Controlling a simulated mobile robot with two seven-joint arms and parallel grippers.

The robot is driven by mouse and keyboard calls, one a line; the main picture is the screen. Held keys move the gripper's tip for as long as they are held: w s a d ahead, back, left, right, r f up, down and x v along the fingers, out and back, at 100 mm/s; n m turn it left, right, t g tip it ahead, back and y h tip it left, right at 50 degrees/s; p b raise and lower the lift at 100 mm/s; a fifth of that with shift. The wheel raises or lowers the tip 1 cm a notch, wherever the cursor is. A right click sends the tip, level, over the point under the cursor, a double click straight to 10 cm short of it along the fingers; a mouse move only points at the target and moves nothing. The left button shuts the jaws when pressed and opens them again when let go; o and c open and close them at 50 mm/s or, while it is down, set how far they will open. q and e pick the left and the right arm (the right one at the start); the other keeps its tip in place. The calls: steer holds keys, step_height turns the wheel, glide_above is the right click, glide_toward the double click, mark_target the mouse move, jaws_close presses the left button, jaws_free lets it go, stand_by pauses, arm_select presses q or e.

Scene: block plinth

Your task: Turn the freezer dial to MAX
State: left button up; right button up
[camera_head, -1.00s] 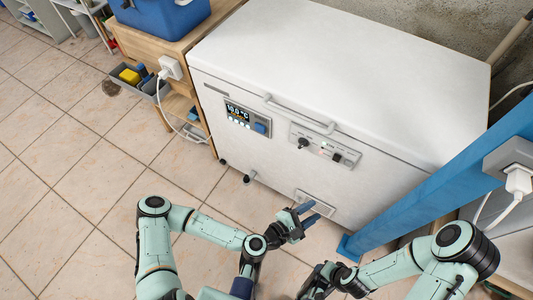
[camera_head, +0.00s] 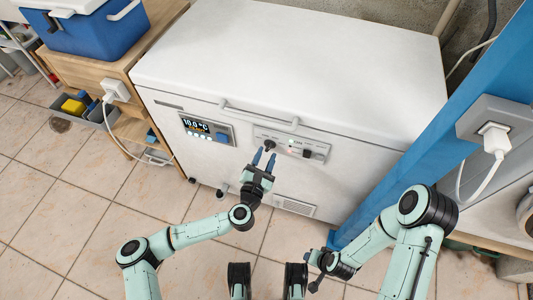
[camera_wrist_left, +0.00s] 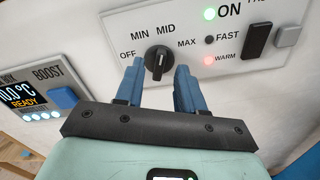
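The black freezer dial (camera_head: 269,145) sits on the white freezer's control panel (camera_head: 290,147). The wrist view shows the dial (camera_wrist_left: 158,60) with OFF, MIN, MID and MAX printed around it. Its grip stands roughly upright in that picture; I cannot tell surely which mark it is set to. My left gripper (camera_head: 264,156) is open, its two blue fingers pointing at the panel. In the wrist view the fingertips (camera_wrist_left: 160,72) appear on either side of the dial's lower part, with no visible contact. My right gripper (camera_head: 316,270) is low, away from the freezer; its fingers are unclear.
A display unit with BOOST button (camera_wrist_left: 62,98) is to the left. A handle (camera_head: 270,116) juts out above. A blue post (camera_head: 440,130) stands right.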

arm_select(q)
steer(key=shift+x, duration=0.9)
arm_select(e)
steer(key=shift+w+d+f, duration=0.1)
steer(key=shift+w+f, duration=0.1)
steer(key=shift+w, duration=0.05)
arm_select(q)
jaws_close()
arm_select(e)
steer(key=shift+s+r, duration=0.1)
steer(key=shift+r, duration=0.05)
arm_select(q)
steer(key=m+p, duration=0.1)
steer(key=m, duration=0.3)
steer(key=shift+m+p, duration=0.3)
steer(key=shift+f+m+p, duration=0.1)
steer(key=shift+m+p, duration=0.45)
steer(key=shift+m, duration=1.65)
arm_select(e)
steer(key=shift+g+y, duration=0.3)
steer(key=shift+g, duration=0.3)
steer(key=shift+s+a+r, duration=0.35)
steer(key=shift+s+r, duration=0.15)
steer(key=shift+s, duration=0.2)
steer(key=shift+s+a+r, duration=0.4)
steer(key=shift+s+r, duration=0.05)
steer(key=shift+s, duration=0.25)
steer(key=shift+s+a+r, duration=0.35)
steer(key=shift+s+r, duration=0.15)
steer(key=shift+s, duration=0.2)
